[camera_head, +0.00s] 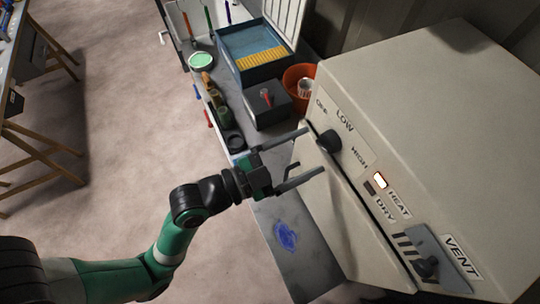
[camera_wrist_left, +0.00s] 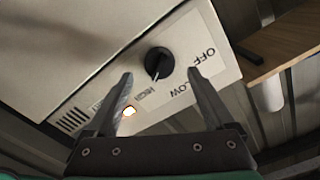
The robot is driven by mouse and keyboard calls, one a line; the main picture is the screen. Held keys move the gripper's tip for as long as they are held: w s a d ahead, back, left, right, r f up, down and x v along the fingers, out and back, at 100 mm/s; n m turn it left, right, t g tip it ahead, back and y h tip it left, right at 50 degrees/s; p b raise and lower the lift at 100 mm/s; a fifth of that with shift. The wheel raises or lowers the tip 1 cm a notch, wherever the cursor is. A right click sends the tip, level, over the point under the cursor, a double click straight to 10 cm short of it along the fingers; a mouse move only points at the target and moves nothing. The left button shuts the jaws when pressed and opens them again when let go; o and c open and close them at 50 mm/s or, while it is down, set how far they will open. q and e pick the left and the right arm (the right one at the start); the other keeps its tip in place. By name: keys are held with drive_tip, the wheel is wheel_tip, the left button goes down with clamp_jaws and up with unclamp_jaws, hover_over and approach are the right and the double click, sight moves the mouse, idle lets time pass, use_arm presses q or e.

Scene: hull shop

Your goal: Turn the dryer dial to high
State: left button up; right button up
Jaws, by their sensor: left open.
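The dryer (camera_head: 440,100) is a large pale box with a black round dial (camera_head: 329,141) on its sloped front, beside OFF, LOW and HIGH labels. In the left wrist view the dial (camera_wrist_left: 159,62) shows a pale mark pointing down, roughly towards the HIGH label (camera_wrist_left: 145,93); its exact setting is hard to tell. My left gripper (camera_head: 313,151) is open, its fingers reaching towards the dial. In the left wrist view its fingertips (camera_wrist_left: 160,74) lie on either side of the dial; contact cannot be told. My right gripper is out of view.
A HEAT lamp (camera_head: 380,180) glows orange; a DRY lamp is dark. A VENT lever (camera_head: 426,268) sits lower on the panel. Behind are an orange bucket (camera_head: 298,88), a dark box with a red switch (camera_head: 267,104) and a blue bin (camera_head: 252,52).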

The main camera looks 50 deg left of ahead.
use_arm(q)
drive_tip(key=p+v, duration=0.4)
drive_tip(key=v, duration=0.4)
drive_tip(key=shift+p, duration=0.35)
